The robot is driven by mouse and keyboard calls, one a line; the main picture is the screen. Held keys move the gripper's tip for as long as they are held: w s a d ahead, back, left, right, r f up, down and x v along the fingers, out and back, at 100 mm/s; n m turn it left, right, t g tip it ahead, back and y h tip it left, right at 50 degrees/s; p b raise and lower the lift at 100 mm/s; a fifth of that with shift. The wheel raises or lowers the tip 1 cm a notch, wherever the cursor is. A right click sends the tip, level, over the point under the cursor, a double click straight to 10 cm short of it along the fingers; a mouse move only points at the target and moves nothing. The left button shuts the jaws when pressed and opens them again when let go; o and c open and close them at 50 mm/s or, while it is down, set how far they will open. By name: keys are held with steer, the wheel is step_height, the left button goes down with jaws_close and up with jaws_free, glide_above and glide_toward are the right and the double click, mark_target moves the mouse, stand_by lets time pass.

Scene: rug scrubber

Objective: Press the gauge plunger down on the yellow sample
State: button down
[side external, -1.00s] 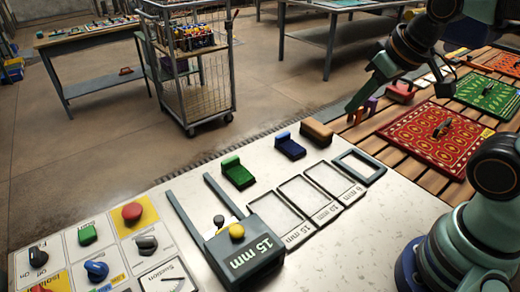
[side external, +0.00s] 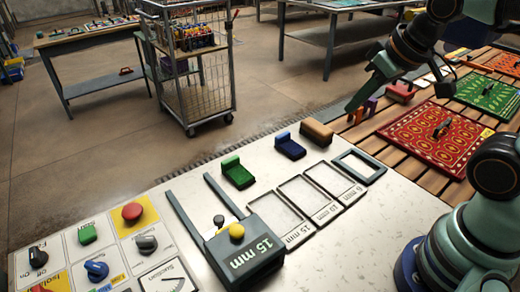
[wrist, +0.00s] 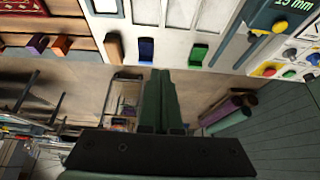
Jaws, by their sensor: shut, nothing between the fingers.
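The gauge is a dark grey block marked 15 mm (side external: 248,256) at the front of the white table, with two rails running back from it. A round yellow piece (side external: 236,231) and a black knob (side external: 219,220) sit at its top edge. In the wrist view, the gauge (wrist: 284,14) is at the upper right, with the yellow piece (wrist: 280,27) beside it. I cannot tell which part is the plunger or which is the sample. My gripper (side external: 350,110) is shut and empty, raised far to the right of the gauge; its fingers (wrist: 160,75) point up the wrist view.
Green (side external: 237,172), blue (side external: 289,145) and brown (side external: 316,132) blocks stand behind empty framed slots (side external: 284,205). A control panel (side external: 66,246) with coloured knobs is at left. Rug squares (side external: 437,135) lie on slats at right.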

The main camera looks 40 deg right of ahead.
stand_by(0.3)
steer(key=m+y, duration=0.1)
steer(key=y, duration=0.4)
glide_above(240, 231)
step_height(240, 231, down, 6)
steer(key=shift+a+r, duration=0.1)
steer(key=shift+r, duration=0.1)
steer(key=shift+f, duration=4.45)
steer(key=shift+f, duration=0.1)
steer(key=shift+f, duration=0.3)
